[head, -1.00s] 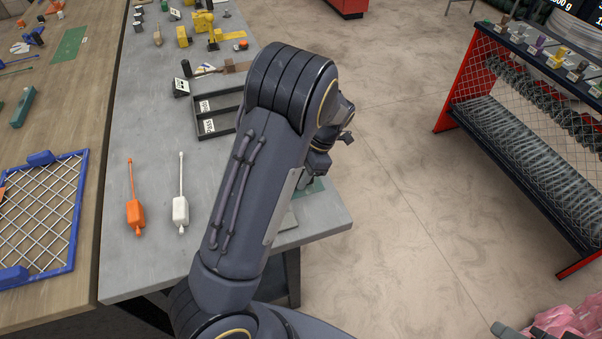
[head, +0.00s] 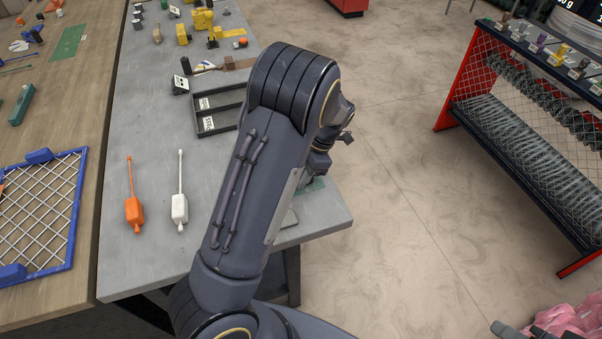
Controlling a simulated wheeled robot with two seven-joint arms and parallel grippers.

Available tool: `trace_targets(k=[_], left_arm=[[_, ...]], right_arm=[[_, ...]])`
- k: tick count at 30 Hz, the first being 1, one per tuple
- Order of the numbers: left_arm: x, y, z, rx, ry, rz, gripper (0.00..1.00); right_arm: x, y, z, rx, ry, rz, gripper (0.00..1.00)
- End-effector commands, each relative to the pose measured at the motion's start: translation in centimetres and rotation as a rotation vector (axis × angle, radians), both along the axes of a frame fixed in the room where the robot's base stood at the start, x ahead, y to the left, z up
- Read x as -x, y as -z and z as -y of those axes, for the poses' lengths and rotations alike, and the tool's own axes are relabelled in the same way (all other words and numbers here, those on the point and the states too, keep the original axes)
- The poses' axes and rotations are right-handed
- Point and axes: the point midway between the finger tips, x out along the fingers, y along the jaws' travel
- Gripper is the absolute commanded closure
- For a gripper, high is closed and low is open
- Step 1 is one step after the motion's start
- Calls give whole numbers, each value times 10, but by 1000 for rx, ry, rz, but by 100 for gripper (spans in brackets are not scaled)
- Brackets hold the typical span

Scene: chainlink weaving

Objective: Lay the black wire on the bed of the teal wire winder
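A small green-teal patch (head: 314,186) shows on the grey table beside the forearm, mostly hidden. I cannot make out the black wire. My other gripper does not show.
An orange tool (head: 135,211) and a white tool (head: 180,209) lie on the grey table. A dark tray (head: 210,122) is behind the forearm. A blue-framed mesh panel (head: 80,195) lies at left. A red rack (head: 460,85) stands right; the floor between is clear.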

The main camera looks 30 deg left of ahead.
Motion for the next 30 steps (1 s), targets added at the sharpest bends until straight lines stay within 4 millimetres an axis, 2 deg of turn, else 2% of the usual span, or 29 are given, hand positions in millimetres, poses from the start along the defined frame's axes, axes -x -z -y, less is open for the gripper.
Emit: trace_targets(k=[4,5,10,20,30], left_arm=[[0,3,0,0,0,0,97],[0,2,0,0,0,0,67],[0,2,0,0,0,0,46],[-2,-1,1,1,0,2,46],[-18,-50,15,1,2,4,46]], right_arm=[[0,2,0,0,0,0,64],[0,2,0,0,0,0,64],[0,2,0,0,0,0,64],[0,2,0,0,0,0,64],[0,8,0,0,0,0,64]])
